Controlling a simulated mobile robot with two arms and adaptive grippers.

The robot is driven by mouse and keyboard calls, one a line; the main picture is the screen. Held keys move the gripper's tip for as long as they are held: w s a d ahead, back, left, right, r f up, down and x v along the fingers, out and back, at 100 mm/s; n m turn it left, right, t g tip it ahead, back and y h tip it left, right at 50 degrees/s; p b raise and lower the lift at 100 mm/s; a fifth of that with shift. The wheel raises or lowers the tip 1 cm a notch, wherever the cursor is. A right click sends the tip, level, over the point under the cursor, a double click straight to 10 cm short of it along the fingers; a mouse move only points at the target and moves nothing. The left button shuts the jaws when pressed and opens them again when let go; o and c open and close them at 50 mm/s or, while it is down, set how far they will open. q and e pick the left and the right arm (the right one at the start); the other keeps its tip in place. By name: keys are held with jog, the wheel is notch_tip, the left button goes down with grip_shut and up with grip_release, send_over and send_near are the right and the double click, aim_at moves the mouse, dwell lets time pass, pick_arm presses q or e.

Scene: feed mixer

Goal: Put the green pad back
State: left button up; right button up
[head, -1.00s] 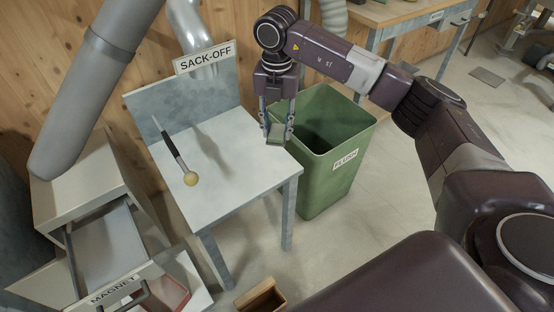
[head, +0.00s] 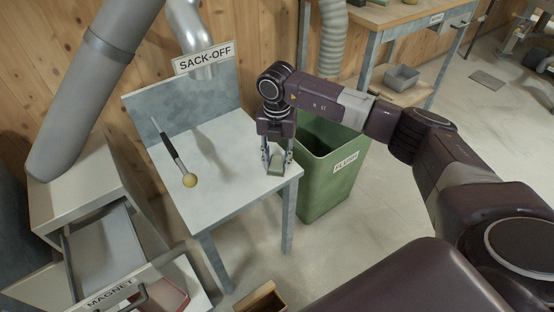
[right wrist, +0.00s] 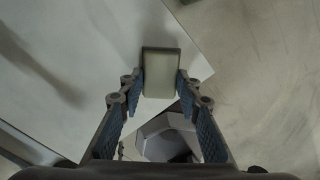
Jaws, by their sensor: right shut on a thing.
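The green pad (head: 276,169) is a small pale-green block between the fingers of my right gripper (head: 276,160), at the right edge of the sack-off table (head: 222,190). In the right wrist view the pad (right wrist: 161,62) sits between the fingertips of my right gripper (right wrist: 160,82), with the table's corner edge beneath it. The gripper is shut on the pad and points down. I cannot tell whether the pad touches the tabletop. My left gripper is not in view.
A green flush bin (head: 322,185) stands right beside the table. The magnet drawer unit (head: 110,240) is at the left. A wooden box (head: 262,298) is at the bottom.

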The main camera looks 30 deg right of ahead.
aim_at(277, 163)
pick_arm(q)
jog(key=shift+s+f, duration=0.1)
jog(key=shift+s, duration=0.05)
pick_arm(e)
jog(key=shift+f, duration=0.15)
jog(key=o, duration=0.8)
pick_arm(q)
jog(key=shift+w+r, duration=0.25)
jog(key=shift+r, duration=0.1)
pick_arm(e)
jog(key=o, duration=0.3)
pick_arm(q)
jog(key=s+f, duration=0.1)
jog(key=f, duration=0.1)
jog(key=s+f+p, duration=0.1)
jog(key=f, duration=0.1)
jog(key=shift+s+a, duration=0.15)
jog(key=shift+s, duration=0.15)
pick_arm(e)
notch_tip(277, 163, up, 12)
jog(key=shift+r, duration=0.2)
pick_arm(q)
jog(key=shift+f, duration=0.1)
pick_arm(e)
jog(key=shift+f, duration=0.1)
